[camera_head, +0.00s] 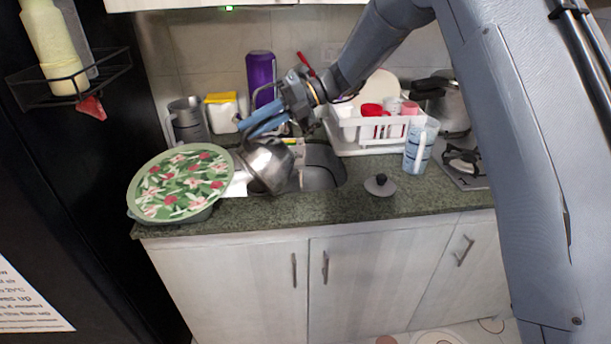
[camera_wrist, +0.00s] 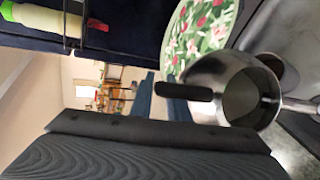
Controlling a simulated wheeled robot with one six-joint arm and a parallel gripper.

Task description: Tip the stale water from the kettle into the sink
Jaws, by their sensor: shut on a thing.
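The steel kettle (camera_head: 266,166) hangs tilted at the left side of the sink (camera_head: 320,172), partly in front of the basin. My gripper (camera_head: 258,124), with blue fingers, is above it and shut on its handle. In the wrist view the kettle (camera_wrist: 216,72) shows its round open top and black handle (camera_wrist: 176,91), with my fingers (camera_wrist: 162,104) beside the handle. Its lid is off; a dark, knobbed lid (camera_head: 380,185) lies on the counter right of the sink. I cannot make out any water stream.
A tray-like green floral cover (camera_head: 180,183) sits on the counter close left of the kettle. A white dish rack (camera_head: 375,135) with cups stands right of the sink. A purple bottle (camera_head: 261,75) and a steel jug (camera_head: 187,120) stand behind. A blue-banded cup (camera_head: 419,147) is farther right.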

